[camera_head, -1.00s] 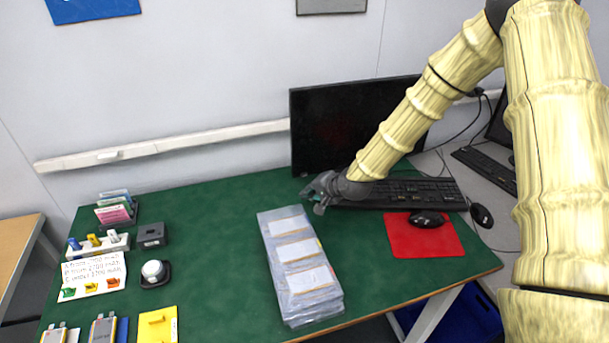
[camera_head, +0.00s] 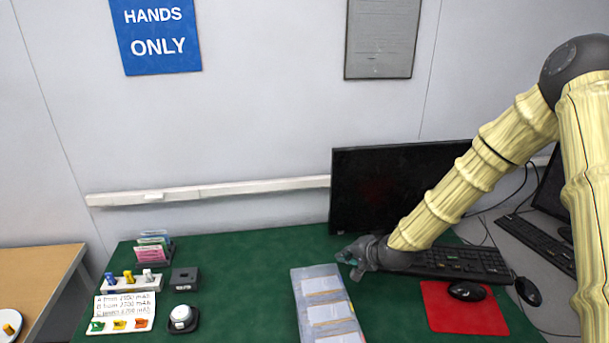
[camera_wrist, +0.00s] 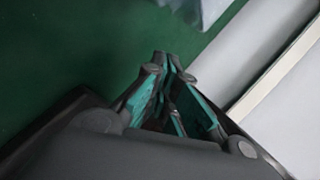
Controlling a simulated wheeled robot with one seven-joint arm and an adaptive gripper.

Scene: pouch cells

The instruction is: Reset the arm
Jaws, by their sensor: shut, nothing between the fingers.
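My arm reaches in from the right in the head view, and my gripper (camera_head: 350,262) hangs over the green table in front of the black monitor. In the wrist view my gripper (camera_wrist: 166,62) has its fingertips together with nothing between them, and teal pads line the fingers. A clear case (camera_head: 326,308) with white labels lies on the table just below the gripper in the head view. A pale, see-through edge shows at the top of the wrist view.
The monitor (camera_head: 388,185) and keyboard (camera_head: 455,264) are close to my arm. A red mat (camera_head: 450,312) with a mouse (camera_head: 466,291) lies at right. A card holder, small dark boxes and a label stand (camera_head: 125,310) sit at left. The middle left of the green table (camera_head: 240,270) is clear.

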